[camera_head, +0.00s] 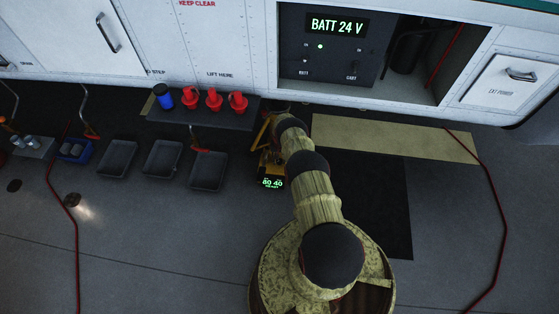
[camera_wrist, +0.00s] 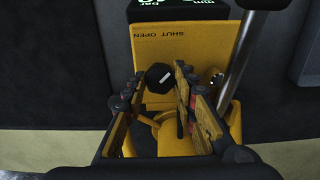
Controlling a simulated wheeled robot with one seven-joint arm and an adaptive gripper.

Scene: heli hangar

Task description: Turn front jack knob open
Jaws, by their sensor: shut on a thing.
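The front jack is yellow with a dark, green-lit display (camera_head: 271,183). Its yellow body (camera_head: 266,158) is partly hidden behind my arm in the head view. In the wrist view its yellow panel (camera_wrist: 180,50) carries the words SHUT and OPEN. The black knob (camera_wrist: 161,77) sits just below that lettering, with a white line on its face slanting up to the right. My gripper (camera_wrist: 159,80) has its two fingers on either side of the knob and is shut on it. The head view does not show the fingers clearly.
A metal rod (camera_wrist: 238,62) rises close right of the fingers. Left of the jack are red-capped items (camera_head: 214,100) on a dark shelf and several grey trays (camera_head: 162,158). The white helicopter side (camera_head: 215,45) stands behind. A red hose (camera_head: 497,215) lies on the right floor.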

